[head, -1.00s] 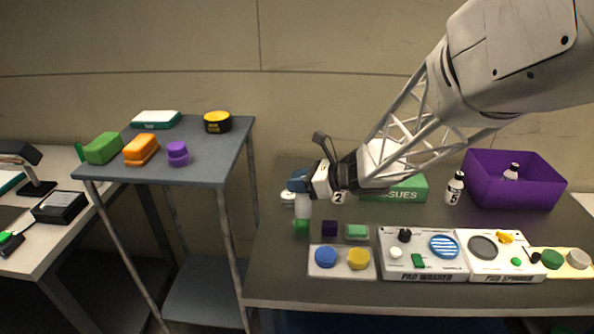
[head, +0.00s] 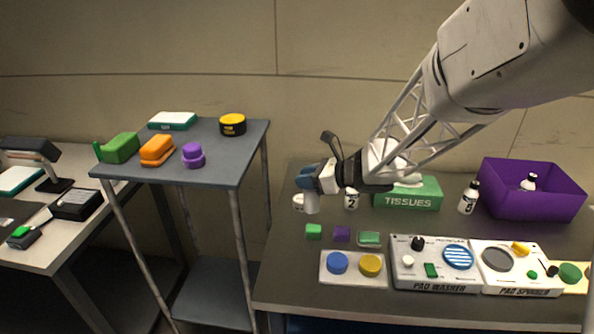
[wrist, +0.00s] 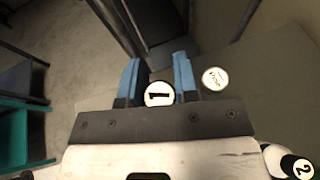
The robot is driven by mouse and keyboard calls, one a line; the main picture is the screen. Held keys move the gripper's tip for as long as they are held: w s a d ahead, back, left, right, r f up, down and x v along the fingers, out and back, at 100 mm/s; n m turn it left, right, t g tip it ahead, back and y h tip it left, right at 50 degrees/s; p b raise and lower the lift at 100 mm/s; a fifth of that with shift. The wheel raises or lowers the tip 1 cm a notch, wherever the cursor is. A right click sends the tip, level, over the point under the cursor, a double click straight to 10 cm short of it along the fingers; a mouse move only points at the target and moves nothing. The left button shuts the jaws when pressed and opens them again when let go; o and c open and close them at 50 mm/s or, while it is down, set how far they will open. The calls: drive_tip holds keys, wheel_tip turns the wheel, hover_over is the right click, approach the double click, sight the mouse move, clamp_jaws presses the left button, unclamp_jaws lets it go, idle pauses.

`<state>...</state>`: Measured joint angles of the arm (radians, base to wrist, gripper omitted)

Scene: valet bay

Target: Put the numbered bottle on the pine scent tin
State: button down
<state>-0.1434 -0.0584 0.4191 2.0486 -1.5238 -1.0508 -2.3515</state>
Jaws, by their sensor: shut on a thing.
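My gripper (head: 309,180) is shut on a pale bottle (head: 312,204), held upright over the left back of the dark table. In the wrist view its white cap marked 1 (wrist: 159,94) sits between the blue fingers. A round white tin (head: 298,203) stands just left of the held bottle in the head view, partly hidden by it. In the wrist view the tin's lid (wrist: 215,78) lies right of the fingers, apart from them; its lettering is too small to read surely. Another bottle, marked 2 (head: 351,200), stands right of my gripper.
A green tissue box (head: 408,195), a bottle marked 5 (head: 468,198) and a purple bin (head: 532,205) line the back. Small blocks and a button panel (head: 354,281) lie in front.

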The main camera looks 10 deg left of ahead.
drive_tip(key=w+a+f, duration=0.1)
drive_tip(key=w+a, duration=0.3)
drive_tip(key=w, duration=0.6)
drive_tip(key=shift+w, duration=0.3)
drive_tip(key=shift+f, duration=0.1)
drive_tip(key=shift+f, duration=1.7)
drive_tip(key=shift+f, duration=0.1)
drive_tip(key=c, duration=0.9)
unclamp_jaws()
drive_tip(key=shift+o, duration=0.2)
drive_tip(key=shift+d, duration=0.1)
drive_tip(key=v, duration=1.2)
drive_tip(key=shift+r, duration=0.25)
